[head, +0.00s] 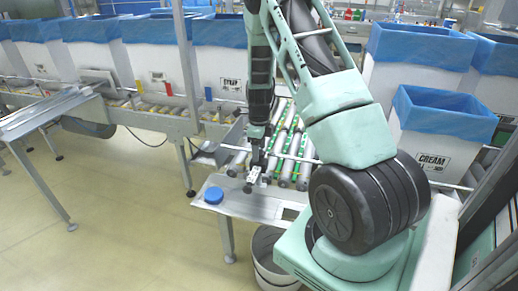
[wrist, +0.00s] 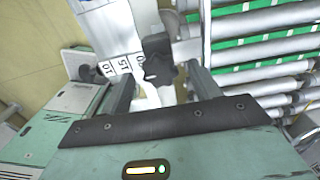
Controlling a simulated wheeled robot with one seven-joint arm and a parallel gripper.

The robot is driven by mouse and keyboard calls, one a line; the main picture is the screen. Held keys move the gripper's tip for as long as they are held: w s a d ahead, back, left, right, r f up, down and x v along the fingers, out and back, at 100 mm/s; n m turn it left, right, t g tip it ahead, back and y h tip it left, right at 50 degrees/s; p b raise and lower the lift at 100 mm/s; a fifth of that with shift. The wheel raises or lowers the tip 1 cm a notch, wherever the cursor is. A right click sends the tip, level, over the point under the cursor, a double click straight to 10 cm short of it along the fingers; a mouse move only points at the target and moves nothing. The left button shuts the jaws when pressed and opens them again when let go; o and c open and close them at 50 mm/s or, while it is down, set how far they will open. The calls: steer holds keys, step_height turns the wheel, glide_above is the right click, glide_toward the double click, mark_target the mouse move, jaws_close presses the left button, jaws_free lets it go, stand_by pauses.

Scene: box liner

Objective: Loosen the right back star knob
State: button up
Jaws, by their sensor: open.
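A dark star knob (wrist: 158,58) shows in the wrist view, beside a pale plate with a number scale (wrist: 121,66). My gripper (wrist: 162,72) is open, with one finger to each side of the knob and a pale bracket (wrist: 150,97) below it. I cannot tell whether either finger touches the knob. In the head view my gripper (head: 259,158) points down at the near end of the roller conveyor, just above a small pale bracket (head: 253,175). The knob is too small to make out surely there.
Metal rollers (head: 287,150) lie right of my gripper, with a thin rail across them. A blue round lid (head: 213,195) sits on the metal plate (head: 262,207). White boxes with blue liners (head: 444,112) stand at right and behind. Open floor lies left.

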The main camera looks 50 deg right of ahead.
steer(key=shift+f, duration=0.15)
steer(key=shift+c, duration=0.3)
steer(key=c, duration=0.9)
